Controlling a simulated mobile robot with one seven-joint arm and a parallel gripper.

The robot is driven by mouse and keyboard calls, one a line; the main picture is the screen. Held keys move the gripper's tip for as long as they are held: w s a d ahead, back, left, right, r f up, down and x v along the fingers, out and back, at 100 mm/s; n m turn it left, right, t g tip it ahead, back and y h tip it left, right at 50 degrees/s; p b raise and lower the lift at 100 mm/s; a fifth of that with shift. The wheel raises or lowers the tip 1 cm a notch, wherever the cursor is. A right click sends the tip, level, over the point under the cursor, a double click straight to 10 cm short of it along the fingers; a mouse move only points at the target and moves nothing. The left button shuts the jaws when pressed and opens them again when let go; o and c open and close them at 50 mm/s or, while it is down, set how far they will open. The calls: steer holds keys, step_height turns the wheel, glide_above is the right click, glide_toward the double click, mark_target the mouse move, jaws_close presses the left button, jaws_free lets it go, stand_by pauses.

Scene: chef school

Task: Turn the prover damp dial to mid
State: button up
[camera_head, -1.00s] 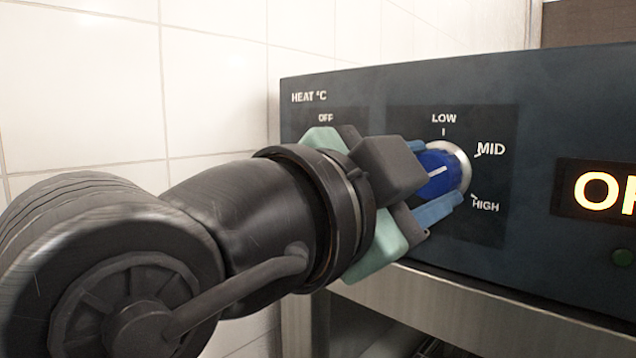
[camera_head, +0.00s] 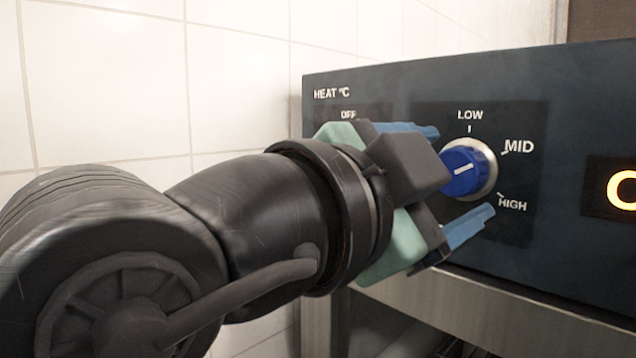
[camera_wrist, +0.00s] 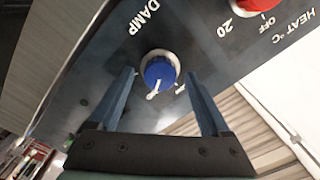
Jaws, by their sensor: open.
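The damp dial is a blue knob (camera_head: 463,172) on a silver ring, on the dark prover panel (camera_head: 400,90). LOW, MID and HIGH are printed around it. The white line on its face slants up to the right, roughly toward the MID mark. The knob also shows in the wrist view (camera_wrist: 159,72), below the word DAMP. My gripper (camera_head: 460,173) is open, its blue fingers above and below the knob with gaps on both sides. In the wrist view my gripper's fingers (camera_wrist: 160,74) stand left and right of the knob, apart from it.
A red heat dial (camera_wrist: 255,4) is at the upper right in the wrist view; my gripper hides it in the head view. A lit orange display (camera_head: 622,190) is right of the damp dial. A white tiled wall (camera_head: 110,80) stands on the left.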

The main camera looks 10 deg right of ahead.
steer(key=v, duration=1.2)
steer(key=shift+b, duration=0.4)
